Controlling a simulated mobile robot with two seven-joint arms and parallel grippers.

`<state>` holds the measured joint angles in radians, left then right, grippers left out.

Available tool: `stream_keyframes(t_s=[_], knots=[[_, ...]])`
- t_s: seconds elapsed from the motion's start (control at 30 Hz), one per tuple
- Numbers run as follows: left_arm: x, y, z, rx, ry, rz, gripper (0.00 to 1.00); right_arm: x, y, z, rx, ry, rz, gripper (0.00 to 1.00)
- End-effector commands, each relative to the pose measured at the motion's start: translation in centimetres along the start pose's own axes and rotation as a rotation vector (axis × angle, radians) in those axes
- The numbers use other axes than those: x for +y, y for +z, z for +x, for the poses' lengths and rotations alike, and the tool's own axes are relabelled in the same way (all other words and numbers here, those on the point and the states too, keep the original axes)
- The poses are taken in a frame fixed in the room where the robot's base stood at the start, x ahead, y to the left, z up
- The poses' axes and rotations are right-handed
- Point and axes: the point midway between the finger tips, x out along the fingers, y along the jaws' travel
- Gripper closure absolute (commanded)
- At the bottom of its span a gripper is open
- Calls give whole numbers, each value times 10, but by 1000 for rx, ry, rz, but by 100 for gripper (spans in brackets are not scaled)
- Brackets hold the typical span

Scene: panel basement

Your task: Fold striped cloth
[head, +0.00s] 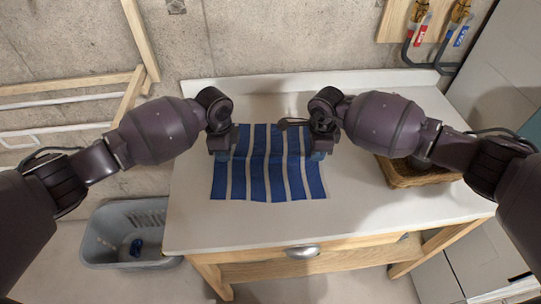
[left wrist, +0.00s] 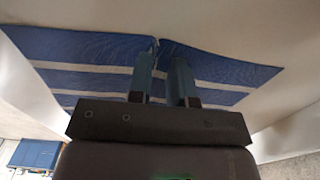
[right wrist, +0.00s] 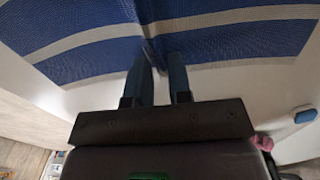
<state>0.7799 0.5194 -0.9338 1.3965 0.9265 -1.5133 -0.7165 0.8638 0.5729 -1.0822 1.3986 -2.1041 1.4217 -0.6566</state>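The striped cloth (head: 268,175), blue with pale stripes, lies spread on the white table top, its far part slightly wavy. My left gripper (head: 222,154) is at the cloth's left edge. In the left wrist view its blue fingers (left wrist: 162,62) are close together, with the cloth (left wrist: 90,48) puckered between their tips. My right gripper (head: 319,152) is at the right edge. In the right wrist view its fingers (right wrist: 158,60) also stand close together at a pucker in the cloth (right wrist: 228,42). The grippers hide parts of both side edges.
The white table (head: 370,222) has a drawer handle (head: 302,252) at its front. A wicker basket (head: 405,175) stands on its right, partly under my right arm. A grey laundry basket (head: 105,240) stands on the floor at left. The table front is clear.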

Motion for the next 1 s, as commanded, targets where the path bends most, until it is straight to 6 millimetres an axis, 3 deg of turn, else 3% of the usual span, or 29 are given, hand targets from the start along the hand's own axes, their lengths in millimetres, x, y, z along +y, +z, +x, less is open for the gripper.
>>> stream_keyframes(t_s=[0.23, 0.7, 1.0], knots=[[0, 0, 1, -1, 1, 0, 100, 1, 0, 2, 1, 2, 0, 100], [0, 0, 0, -1, 1, 0, 100, 1, -1, 0, 2, 3, 0, 100], [0, 0, -15, -1, -4, 0, 100, 0, 0, -15, 1, -3, 0, 100]])
